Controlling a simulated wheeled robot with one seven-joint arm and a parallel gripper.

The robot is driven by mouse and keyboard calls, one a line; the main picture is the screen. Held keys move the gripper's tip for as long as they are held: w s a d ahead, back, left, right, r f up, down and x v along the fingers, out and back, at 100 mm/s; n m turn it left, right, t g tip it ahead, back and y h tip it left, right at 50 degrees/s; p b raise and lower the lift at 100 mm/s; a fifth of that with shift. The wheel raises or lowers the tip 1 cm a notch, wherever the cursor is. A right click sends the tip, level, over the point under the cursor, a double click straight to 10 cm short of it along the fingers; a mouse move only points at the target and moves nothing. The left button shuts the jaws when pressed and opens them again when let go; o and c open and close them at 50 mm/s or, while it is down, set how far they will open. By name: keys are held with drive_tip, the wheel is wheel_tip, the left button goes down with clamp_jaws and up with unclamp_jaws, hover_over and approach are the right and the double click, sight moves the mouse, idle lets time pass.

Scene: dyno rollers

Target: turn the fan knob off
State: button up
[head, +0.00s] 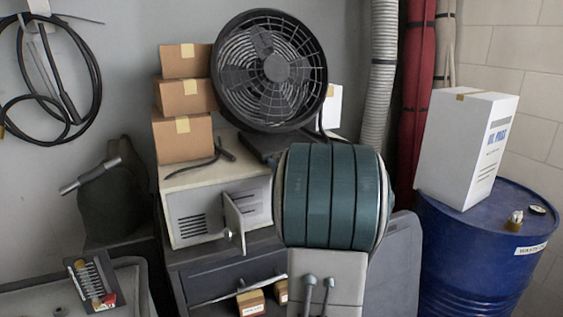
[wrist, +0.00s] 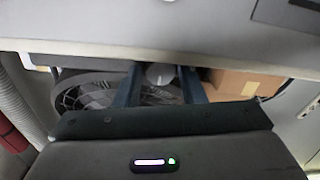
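The black fan (head: 268,69) stands on top of the pale cabinet (head: 176,179) in the head view, its round grille facing me. It also shows in the wrist view (wrist: 84,93), partly hidden by my gripper. My gripper (wrist: 157,75) has its two dark blue fingers apart. A pale grey round piece (wrist: 160,73) shows between them in the wrist view; I cannot tell whether it is the fan knob or another part, nor whether the fingers touch it. In the head view my arm hides the gripper and the area below the fan.
Stacked cardboard boxes (head: 185,97) stand left of the fan. The cabinet's small door (head: 234,221) hangs open. A ribbed duct (head: 379,75) and a red wrapped column (head: 418,80) are to the right. A blue drum (head: 470,262) carries a white box (head: 463,145).

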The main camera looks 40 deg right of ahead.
drive_tip(key=s+a+b, duration=0.1)
drive_tip(key=s+a, duration=0.1)
drive_tip(key=s, duration=1.1)
drive_tip(key=shift+s+a, duration=0.25)
drive_tip(key=shift+a, duration=0.1)
